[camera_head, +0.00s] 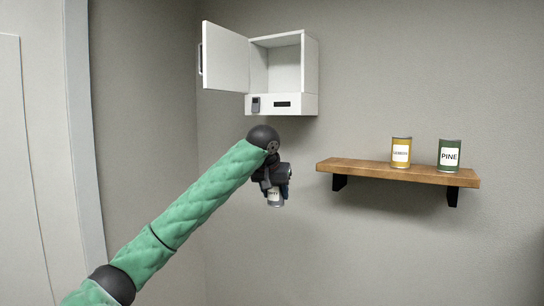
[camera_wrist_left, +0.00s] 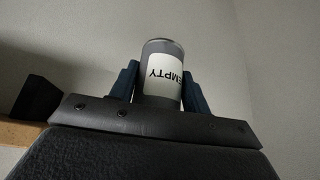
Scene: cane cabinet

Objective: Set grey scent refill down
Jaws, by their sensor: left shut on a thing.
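The grey scent refill (camera_wrist_left: 160,60) is a grey can with a white label reading EMPTY, which appears upside down in the left wrist view. It also shows in the head view (camera_head: 275,200), partly hidden by the gripper. My left gripper (camera_head: 276,192) is shut on the can, with its blue fingers on either side in the left wrist view (camera_wrist_left: 160,88). It holds the can in the air below the white cabinet and left of the wooden shelf (camera_head: 345,166). My right gripper is not in view.
The white wall cabinet (camera_head: 308,105) has its door (camera_head: 225,56) swung open to the left, and its inside looks empty. A yellow can (camera_head: 401,153) and a green can labelled PINE (camera_head: 449,155) stand on the shelf's right part. The shelf's left part is clear.

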